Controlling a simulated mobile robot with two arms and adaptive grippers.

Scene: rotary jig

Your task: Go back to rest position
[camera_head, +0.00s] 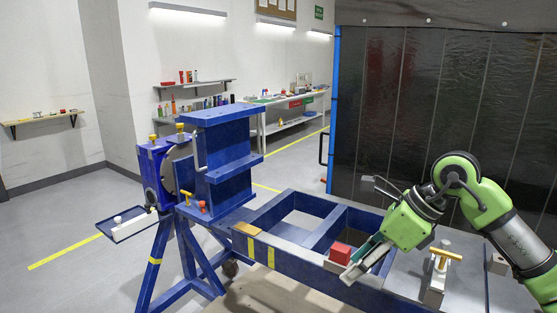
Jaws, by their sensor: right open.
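My right gripper (362,260) is green with grey fingers. It reaches in from the right and points down and to the left over the blue frame of the jig. It is open, and I see nothing held in it. A red block (340,252) sits on the frame just left of the fingers; I cannot tell whether they touch it. The blue rotary jig (226,150) stands upright on the left end of the frame (287,258). My left gripper is not in view.
A metal clamp with a yellow handle (437,275) stands on the grey plate below my right arm. A dark curtain panel (430,100) is behind the arm. A small tray (128,224) sticks out left of the jig. Shelves and a bench (290,98) line the far wall.

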